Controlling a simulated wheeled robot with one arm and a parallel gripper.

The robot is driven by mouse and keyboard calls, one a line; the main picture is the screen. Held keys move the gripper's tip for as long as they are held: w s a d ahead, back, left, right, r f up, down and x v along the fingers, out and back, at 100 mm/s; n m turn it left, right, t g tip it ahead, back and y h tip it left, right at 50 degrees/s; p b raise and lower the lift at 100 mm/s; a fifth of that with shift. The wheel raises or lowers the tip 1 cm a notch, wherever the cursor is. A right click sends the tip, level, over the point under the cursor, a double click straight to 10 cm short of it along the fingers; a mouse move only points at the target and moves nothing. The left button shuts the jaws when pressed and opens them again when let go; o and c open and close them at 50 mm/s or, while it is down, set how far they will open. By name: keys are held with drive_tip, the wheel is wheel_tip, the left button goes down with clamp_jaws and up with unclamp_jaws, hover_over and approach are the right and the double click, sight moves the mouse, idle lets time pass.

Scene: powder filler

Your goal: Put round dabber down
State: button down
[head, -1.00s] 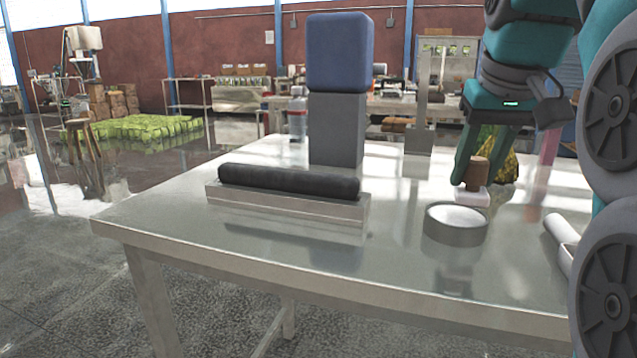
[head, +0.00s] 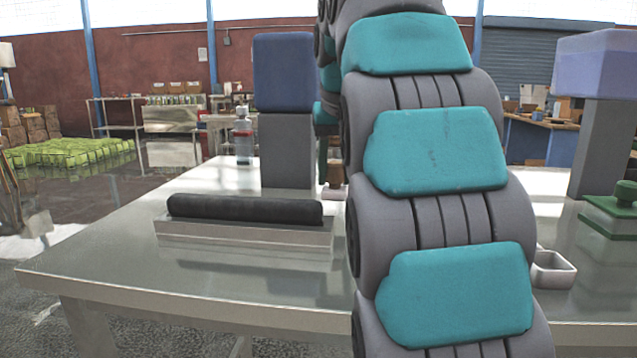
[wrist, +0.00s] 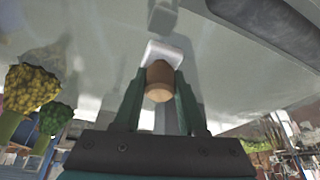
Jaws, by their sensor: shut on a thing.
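The dabber (wrist: 158,82) has a brown rounded handle and a white, blocky-looking pad. In the wrist view my gripper (wrist: 158,90) is shut on the handle, one green finger on each side, with the pad beyond the fingertips. In the head view my own arm hides most of the gripper; a little of the dabber (head: 334,192) shows left of the arm, low over the metal table (head: 250,270). I cannot tell whether the pad touches the tabletop.
A black roller (head: 245,208) lies on a metal holder (head: 245,235). Behind it stands a grey post with a blue block (head: 283,72), and a bottle (head: 243,135). At right are a small white tray (head: 553,270), a green object (head: 612,212) and a purple-topped post (head: 595,65). The front-left tabletop is clear.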

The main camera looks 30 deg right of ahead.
drive_tip(key=w, duration=0.4)
drive_tip(key=shift+d+f, duration=0.15)
drive_tip(key=shift+f, duration=1.75)
drive_tip(key=shift+f, duration=0.15)
drive_tip(key=shift+c, duration=2.4)
unclamp_jaws()
